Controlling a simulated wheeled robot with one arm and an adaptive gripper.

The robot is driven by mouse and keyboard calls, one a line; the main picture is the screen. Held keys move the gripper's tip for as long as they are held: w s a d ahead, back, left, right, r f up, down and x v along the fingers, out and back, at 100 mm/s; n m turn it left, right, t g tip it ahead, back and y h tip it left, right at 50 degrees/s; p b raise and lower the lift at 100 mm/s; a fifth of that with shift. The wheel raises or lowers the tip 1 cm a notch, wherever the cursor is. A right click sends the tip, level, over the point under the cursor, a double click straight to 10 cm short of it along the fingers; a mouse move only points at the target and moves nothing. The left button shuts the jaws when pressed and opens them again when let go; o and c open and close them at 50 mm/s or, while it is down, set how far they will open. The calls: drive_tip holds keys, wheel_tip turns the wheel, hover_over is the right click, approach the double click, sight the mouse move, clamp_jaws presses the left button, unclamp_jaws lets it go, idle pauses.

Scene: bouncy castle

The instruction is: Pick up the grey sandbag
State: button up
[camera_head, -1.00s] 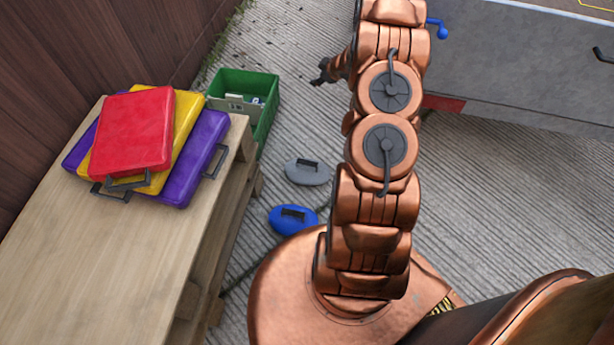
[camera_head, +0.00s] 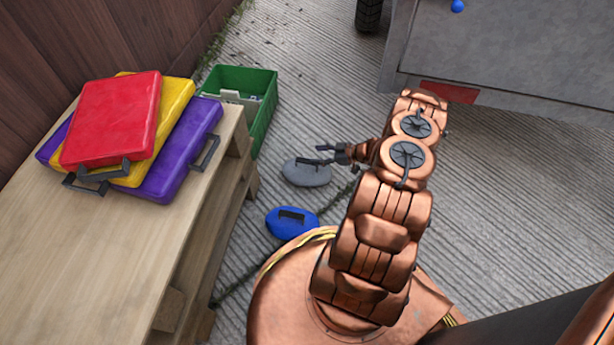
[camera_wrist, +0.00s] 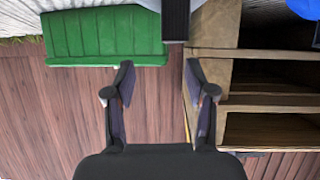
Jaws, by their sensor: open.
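The grey sandbag (camera_head: 307,174) lies on the concrete in the head view, between the green crate and the blue sandbag. My gripper (camera_head: 322,155) is at the grey sandbag's upper right, its fingers overlapping the bag and its dark handle in the picture. I cannot tell how high above the bag they are. In the wrist view my gripper (camera_wrist: 158,75) is open, with nothing between its fingers. A dark bar at that view's top edge looks like the grey bag's handle (camera_wrist: 176,20); the bag itself is mostly cut off there.
The blue sandbag (camera_head: 292,222) lies just below the grey one. A wooden bench (camera_head: 90,260) on the left bears red, yellow and purple folded pads. A green crate (camera_head: 262,125) stands behind. A grey trailer-like box (camera_head: 500,60) is at upper right; concrete between is clear.

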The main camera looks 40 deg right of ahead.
sight(305, 162)
drive_tip(key=shift+s+a+f+y, duration=0.3)
drive_tip(key=shift+s+a+f, duration=0.3)
drive_tip(key=shift+f, duration=0.15)
drive_tip(key=shift+a+f+b, duration=0.15)
drive_tip(key=shift+a+b, duration=0.05)
drive_tip(key=shift+b, duration=0.1)
drive_tip(key=b+x, duration=0.1)
drive_tip(key=x, duration=0.2)
drive_tip(key=b+x, duration=0.2)
drive_tip(key=x, duration=0.1)
drive_tip(key=shift+w+d+f, duration=0.15)
drive_tip(key=shift+d+f, duration=0.05)
drive_tip(key=shift+f, duration=0.1)
drive_tip(key=shift+w+a+f, duration=0.1)
drive_tip(key=shift+w+a, duration=0.2)
drive_tip(key=shift+w, duration=0.15)
clamp_jaws()
